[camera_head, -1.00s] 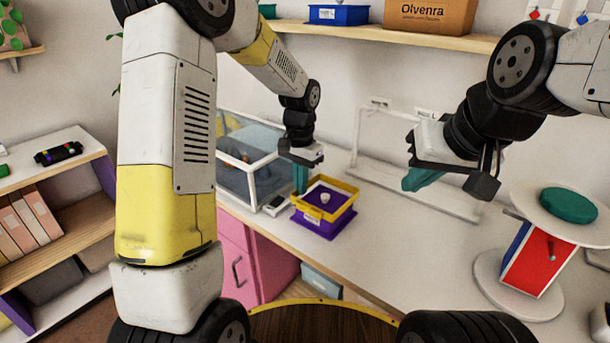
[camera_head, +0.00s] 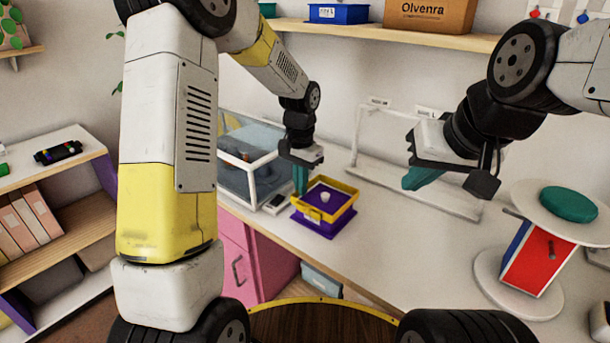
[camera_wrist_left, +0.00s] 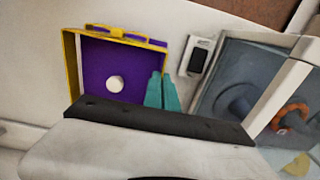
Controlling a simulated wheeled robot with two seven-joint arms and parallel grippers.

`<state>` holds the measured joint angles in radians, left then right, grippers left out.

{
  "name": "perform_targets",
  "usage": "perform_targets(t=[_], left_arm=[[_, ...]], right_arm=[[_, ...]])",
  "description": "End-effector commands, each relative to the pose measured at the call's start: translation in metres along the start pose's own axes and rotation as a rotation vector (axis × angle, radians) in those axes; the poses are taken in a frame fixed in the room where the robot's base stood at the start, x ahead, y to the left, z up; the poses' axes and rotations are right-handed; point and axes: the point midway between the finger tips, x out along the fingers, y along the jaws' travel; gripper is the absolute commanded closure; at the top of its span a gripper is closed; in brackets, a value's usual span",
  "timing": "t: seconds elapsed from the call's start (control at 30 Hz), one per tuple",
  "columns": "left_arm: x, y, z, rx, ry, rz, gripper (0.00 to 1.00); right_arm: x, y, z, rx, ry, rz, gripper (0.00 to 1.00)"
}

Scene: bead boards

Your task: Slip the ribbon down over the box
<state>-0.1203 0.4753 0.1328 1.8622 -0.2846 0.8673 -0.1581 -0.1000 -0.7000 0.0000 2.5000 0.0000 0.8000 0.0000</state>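The yellow ribbon (camera_head: 343,213) is a stiff square loop around the upper part of the purple box (camera_head: 318,229), which stands on the white table. Purple shows below the loop, and a white knob (camera_head: 325,197) shows inside it. The loop (camera_wrist_left: 72,75) and the box top (camera_wrist_left: 105,60) also show in the left wrist view. My left gripper (camera_head: 300,180) points down at the loop's left side; its teal fingers (camera_wrist_left: 162,92) look closed on that wall. My right gripper (camera_head: 420,180) hangs empty over the table, well right of the box; its finger gap is hidden.
A clear-sided case (camera_head: 250,165) and a small grey device (camera_head: 276,206) stand close left of the box. A white frame (camera_head: 400,180) stands behind. A round white stand (camera_head: 535,275) with a red-and-blue block is at right. Table between box and stand is free.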

Motion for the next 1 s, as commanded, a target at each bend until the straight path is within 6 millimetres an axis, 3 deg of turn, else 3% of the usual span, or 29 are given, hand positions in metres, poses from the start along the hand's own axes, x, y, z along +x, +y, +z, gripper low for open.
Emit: perform_targets(t=[0.4,0.53,0.77,0.87,1.0], left_arm=[[-0.0003,-0.0001,-0.0001,0.0,0.0,0.0,1.0],[-0.0003,-0.0002,-0.0001,0.0,0.001,0.0,0.73],[-0.0003,-0.0002,-0.0001,0.0,0.0,0.0,0.73],[-0.0003,-0.0002,-0.0001,0.0,0.0,0.0,0.55],[-0.0003,-0.0002,-0.0001,0.0,0.0,0.0,0.55]], right_arm=[[0.0,0.0,0.0,0.0,0.0,0.0,1.0],[0.0,0.0,0.0,0.0,0.0,0.0,1.0],[0.0,0.0,0.0,0.0,0.0,0.0,1.0],[0.0,0.0,0.0,0.0,0.0,0.0,1.0],[0.0,0.0,0.0,0.0,0.0,0.0,1.0]])
